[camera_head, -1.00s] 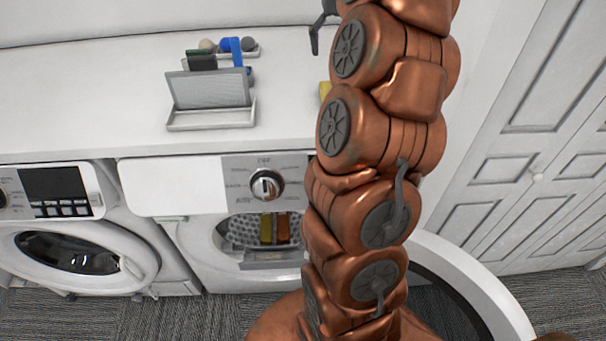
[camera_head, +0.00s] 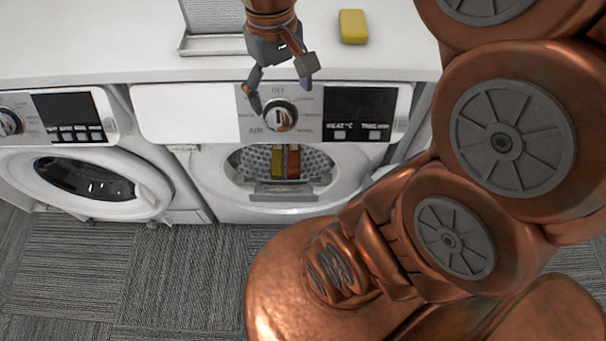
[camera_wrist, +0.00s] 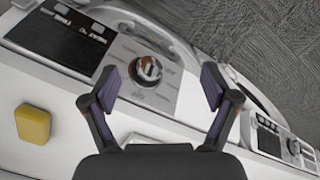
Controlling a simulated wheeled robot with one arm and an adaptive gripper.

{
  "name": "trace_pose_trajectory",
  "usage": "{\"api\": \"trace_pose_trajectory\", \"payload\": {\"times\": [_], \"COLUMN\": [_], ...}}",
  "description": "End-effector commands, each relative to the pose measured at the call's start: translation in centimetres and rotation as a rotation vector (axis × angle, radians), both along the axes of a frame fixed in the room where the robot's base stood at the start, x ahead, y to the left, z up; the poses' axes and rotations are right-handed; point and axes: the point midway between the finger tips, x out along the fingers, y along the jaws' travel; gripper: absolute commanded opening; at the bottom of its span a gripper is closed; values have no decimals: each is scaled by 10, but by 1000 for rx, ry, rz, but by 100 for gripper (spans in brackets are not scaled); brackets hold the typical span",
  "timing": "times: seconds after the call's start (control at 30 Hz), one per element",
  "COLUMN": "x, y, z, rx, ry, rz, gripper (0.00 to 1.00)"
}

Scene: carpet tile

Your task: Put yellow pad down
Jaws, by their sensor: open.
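A grey tray (camera_head: 212,44) stands on the counter left of my gripper. Below is a dryer with an open round drum (camera_head: 318,160) holding yellow and orange-brown items. A washer (camera_head: 90,185) stands at left. Grey carpet tile covers the floor.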

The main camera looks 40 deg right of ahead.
Motion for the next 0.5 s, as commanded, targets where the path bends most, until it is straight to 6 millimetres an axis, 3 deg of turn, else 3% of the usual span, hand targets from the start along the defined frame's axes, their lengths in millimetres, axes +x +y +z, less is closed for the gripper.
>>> {"api": "trace_pose_trajectory", "payload": {"times": [0.1, 0.3, 0.5], "x": [-37, -89, -116], "y": [20, 39, 45], "z": [-23, -57, -77], "rx": [0, 3, 7], "ry": [25, 54, 68], "rz": [37, 65, 69], "gripper": [86, 86, 86]}}
